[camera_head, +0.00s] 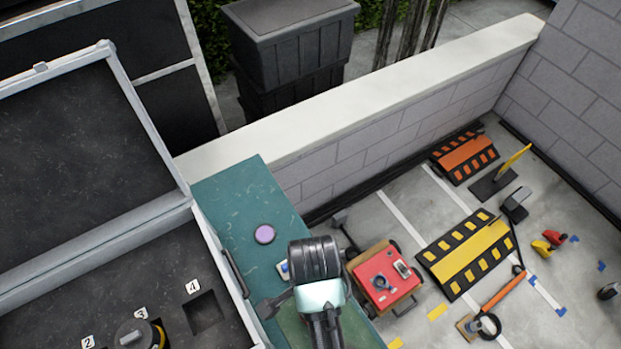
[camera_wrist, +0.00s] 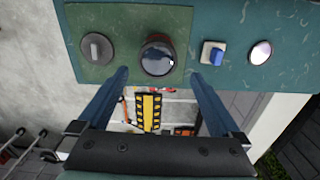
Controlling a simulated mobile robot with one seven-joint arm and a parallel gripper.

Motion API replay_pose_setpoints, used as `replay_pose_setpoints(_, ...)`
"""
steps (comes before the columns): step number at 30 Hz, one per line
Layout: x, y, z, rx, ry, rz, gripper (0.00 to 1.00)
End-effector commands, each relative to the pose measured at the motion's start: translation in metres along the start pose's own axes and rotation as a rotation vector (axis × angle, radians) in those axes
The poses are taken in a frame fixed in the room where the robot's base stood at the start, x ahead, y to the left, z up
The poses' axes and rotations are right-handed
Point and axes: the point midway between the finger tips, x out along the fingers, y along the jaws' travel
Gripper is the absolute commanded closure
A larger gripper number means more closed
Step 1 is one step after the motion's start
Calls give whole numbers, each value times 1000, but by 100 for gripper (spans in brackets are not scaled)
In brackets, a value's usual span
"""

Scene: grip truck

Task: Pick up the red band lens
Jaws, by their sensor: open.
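In the wrist view, a dark round lens (camera_wrist: 158,57) stands on a green mat (camera_wrist: 126,22) on the teal surface. I see no contact between fingers and lens. In the head view, my arm hides this lens and most of the mat. The teal surface (camera_head: 232,205) shows beside my arm there.
A grey round piece (camera_wrist: 96,48) lies left of the lens; a blue-and-white piece (camera_wrist: 213,53) and a purple disc (camera_head: 264,234) lie right. An open case (camera_head: 60,325) has numbered places; a yellow-banded lens (camera_head: 133,334) sits by number 3. A red cart (camera_head: 385,278) stands below.

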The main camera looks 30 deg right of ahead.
Motion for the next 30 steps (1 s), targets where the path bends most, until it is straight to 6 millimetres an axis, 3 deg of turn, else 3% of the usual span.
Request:
replay_pose_setpoints(4,26,0,0,-1,-1,1,0)
replay_pose_setpoints(14,52,2,2,-2,0,0,0)
replay_pose_setpoints(21,84,5,3,-2,1,-2,0)
replay_pose_setpoints(30,94,4,3,-3,2,-5,0)
